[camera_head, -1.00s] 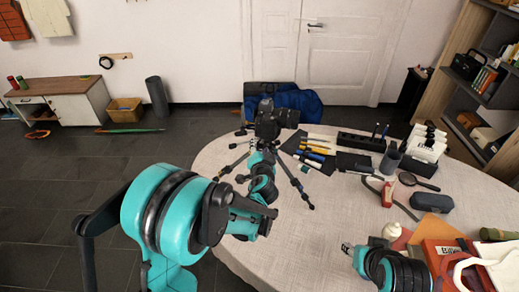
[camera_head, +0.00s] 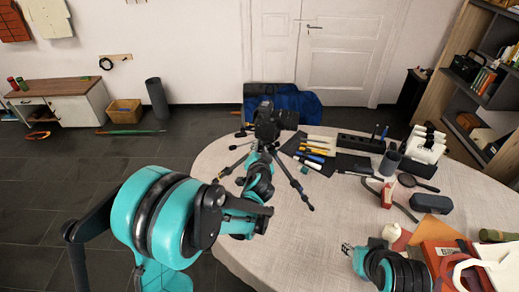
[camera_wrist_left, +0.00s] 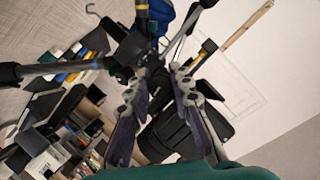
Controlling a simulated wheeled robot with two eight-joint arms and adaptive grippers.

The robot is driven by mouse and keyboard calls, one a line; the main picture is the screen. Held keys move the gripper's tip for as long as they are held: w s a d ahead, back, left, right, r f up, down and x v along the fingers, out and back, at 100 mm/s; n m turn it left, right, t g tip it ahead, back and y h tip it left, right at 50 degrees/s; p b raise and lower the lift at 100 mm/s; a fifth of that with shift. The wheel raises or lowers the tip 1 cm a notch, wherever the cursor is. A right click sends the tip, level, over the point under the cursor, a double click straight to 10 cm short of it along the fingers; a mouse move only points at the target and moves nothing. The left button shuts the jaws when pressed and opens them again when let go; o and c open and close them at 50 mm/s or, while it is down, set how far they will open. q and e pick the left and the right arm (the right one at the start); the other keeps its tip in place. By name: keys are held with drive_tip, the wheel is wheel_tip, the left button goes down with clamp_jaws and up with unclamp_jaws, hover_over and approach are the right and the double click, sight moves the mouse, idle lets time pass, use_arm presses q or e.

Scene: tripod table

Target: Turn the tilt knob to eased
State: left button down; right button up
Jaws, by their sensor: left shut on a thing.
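A black camera (camera_head: 268,122) sits on a tripod (camera_head: 291,178) on the round table; the camera also shows in the left wrist view (camera_wrist_left: 168,128). My left gripper (camera_head: 261,152) reaches up to the tripod head just below the camera. In the left wrist view my left gripper's fingertips (camera_wrist_left: 165,70) close in at the tripod head (camera_wrist_left: 130,50). The gripper is shut on what appears to be the tilt knob, which its fingers mostly hide. The knob's setting cannot be read. My right gripper (camera_head: 347,248) is low at the right, away from the tripod; its jaws are too small to judge.
Pens and markers (camera_head: 316,150) lie right of the tripod on the table (camera_head: 225,160). The table's left part is clear.

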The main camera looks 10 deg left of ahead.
use_arm(q)
drive_tip(key=n+h, duration=0.2)
drive_tip(key=n, duration=0.1)
drive_tip(key=shift+a+g, duration=0.1)
drive_tip(key=shift+g, duration=0.2)
drive_tip(key=n+h, duration=0.2)
drive_tip(key=shift+n, duration=0.3)
drive_tip(key=shift+f+n+h+b, duration=0.1)
drive_tip(key=shift+n+h+b, duration=0.65)
drive_tip(key=shift+n, duration=0.45)
drive_tip(key=shift+n+h+b, duration=0.7)
drive_tip(key=shift+n+h, duration=0.35)
drive_tip(key=shift+n, duration=0.35)
drive_tip(key=c, duration=1.3)
unclamp_jaws()
